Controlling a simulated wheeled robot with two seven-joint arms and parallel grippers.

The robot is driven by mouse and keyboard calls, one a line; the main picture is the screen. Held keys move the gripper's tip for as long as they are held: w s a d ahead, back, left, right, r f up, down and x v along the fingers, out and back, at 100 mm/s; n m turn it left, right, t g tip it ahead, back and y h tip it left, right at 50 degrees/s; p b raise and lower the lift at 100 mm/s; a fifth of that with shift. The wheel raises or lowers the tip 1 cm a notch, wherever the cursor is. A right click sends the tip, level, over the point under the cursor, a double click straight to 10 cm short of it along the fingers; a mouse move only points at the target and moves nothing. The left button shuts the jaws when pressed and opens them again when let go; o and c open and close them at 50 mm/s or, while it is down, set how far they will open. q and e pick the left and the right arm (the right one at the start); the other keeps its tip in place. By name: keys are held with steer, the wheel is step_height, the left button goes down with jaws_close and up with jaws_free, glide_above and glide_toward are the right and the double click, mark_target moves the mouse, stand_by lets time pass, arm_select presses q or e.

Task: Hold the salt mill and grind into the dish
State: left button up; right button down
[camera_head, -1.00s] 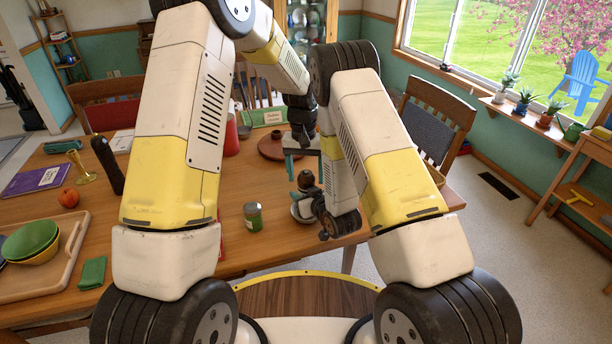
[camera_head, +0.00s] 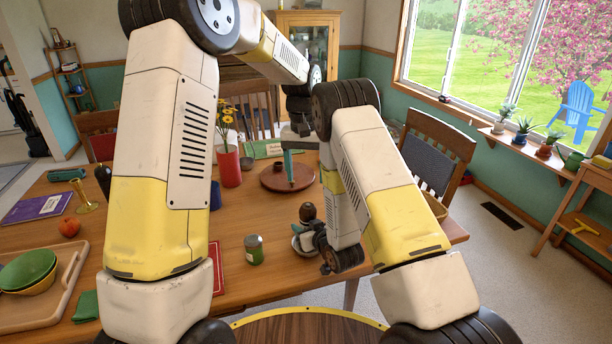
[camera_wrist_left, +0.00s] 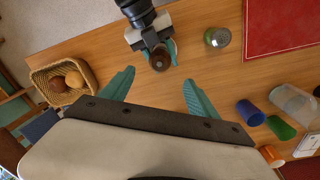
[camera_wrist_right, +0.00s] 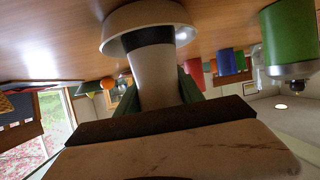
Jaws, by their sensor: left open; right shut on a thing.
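The salt mill (camera_head: 307,212) has a dark brown top and a pale body with a black band, seen in the right wrist view (camera_wrist_right: 153,62). My right gripper (camera_head: 312,230) is shut on the mill, with a teal finger on each side. The mill is upright over the white dish (camera_head: 297,244); the dish also shows in the right wrist view (camera_wrist_right: 118,28). I cannot tell whether they touch. My left gripper (camera_wrist_left: 158,92) is open and empty. In the left wrist view the mill's top (camera_wrist_left: 160,60) appears just ahead of the gap between its fingers.
A green jar (camera_head: 253,249) stands left of the dish. A red mat (camera_wrist_left: 280,25), a red vase (camera_head: 229,166) with yellow flowers and a round brown tray (camera_head: 270,182) are on the table. A basket (camera_wrist_left: 62,82) lies near the table edge. Bare wood surrounds the dish.

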mark_target(308, 206)
arm_select(q)
steer(key=f+n, duration=0.1)
steer(key=f, duration=0.3)
steer(key=f+n, duration=0.2)
steer(key=f, duration=0.2)
steer(key=f+n+y, duration=0.1)
steer(key=f, duration=0.3)
steer(key=shift+w+d+n, duration=0.1)
steer(key=shift+d+n, duration=0.2)
steer(key=c, duration=1.4)
